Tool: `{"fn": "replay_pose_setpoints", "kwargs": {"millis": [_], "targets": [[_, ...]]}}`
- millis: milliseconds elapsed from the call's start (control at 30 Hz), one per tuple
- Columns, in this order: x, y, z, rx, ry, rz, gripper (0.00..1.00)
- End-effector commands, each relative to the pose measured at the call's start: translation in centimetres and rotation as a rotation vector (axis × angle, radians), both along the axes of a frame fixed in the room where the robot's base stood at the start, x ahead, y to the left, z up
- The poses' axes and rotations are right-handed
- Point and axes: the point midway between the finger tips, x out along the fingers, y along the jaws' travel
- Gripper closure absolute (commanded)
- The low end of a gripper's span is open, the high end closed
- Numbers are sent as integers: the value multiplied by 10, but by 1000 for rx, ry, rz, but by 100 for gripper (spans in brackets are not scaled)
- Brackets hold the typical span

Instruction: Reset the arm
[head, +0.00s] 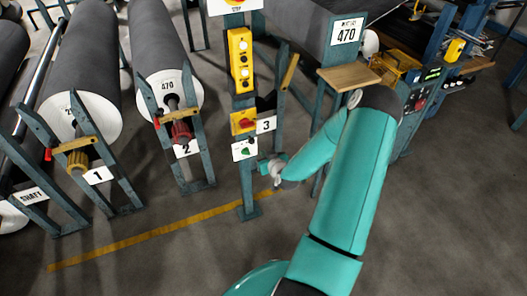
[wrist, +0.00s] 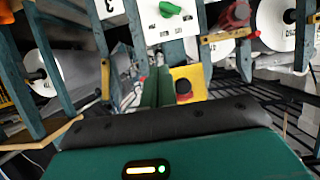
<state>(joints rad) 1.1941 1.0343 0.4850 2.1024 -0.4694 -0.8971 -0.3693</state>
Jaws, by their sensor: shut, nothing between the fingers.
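My teal arm rises from the bottom of the head view, bends at a dark elbow at upper right, and its forearm comes back down to the left. My gripper (head: 267,167) is at the forearm's end, small and partly unclear. It appears shut and holds nothing. In the picture it lies just right of the post of station 3 (head: 248,190), below the red-knobbed yellow switch box (head: 243,122) and beside the white box with a green knob (head: 245,149). I cannot tell whether it touches the post. The green knob (wrist: 169,9) also shows in the wrist view.
Large grey rolls (head: 80,60) stand in frames at left, with stations 1 and 2 in front. A wooden shelf (head: 348,76) and a control cabinet (head: 420,100) stand at right. The floor in front, with its yellow line (head: 150,237), is clear.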

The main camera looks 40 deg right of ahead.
Motion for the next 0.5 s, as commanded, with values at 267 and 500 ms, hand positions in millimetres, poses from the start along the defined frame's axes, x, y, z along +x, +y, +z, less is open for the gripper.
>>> {"fn": "replay_pose_setpoints", "kwargs": {"millis": [267,500], "targets": [[-45,13,-21,1,2,0,100],[-69,20,-30,0,-1,1,100]]}}
